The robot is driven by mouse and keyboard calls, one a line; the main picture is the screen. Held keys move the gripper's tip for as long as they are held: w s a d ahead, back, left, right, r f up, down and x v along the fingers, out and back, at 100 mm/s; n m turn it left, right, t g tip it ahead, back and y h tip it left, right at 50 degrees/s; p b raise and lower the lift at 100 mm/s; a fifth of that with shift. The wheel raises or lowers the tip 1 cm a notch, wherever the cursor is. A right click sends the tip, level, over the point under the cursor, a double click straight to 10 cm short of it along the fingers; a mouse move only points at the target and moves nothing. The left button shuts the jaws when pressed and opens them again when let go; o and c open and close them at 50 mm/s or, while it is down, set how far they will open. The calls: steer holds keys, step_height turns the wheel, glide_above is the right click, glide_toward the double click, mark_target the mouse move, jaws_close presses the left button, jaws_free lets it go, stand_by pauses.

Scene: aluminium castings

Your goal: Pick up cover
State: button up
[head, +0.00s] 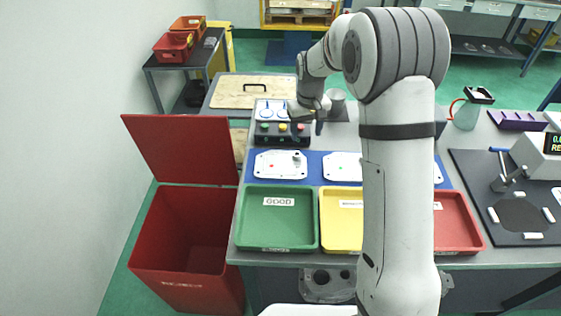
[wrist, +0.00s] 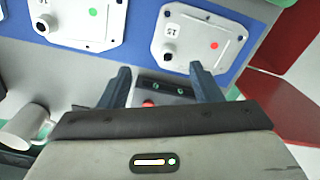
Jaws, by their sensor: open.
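My gripper (head: 306,122) is above the button box behind the mat. In the wrist view my gripper (wrist: 160,76) is open, with nothing between its fingers, and both covers lie beyond the fingertips.
The button box (head: 269,140) sits below my gripper. Green "GOOD" (head: 277,228), yellow (head: 340,235) and red (head: 458,222) trays line the table front. A red lidded bin (head: 190,245) stands left. A mug (head: 337,99) stands near my gripper.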

mark_target(298, 152)
steer(key=f, duration=0.3)
steer(key=w+a+f+p, duration=0.1)
steer(key=f, duration=0.3)
steer(key=w+a+f+p, duration=0.1)
steer(key=f, duration=0.3)
steer(key=shift+w+f, duration=0.1)
steer(key=shift+f, duration=0.15)
steer(key=shift+c, duration=0.2)
jaws_close()
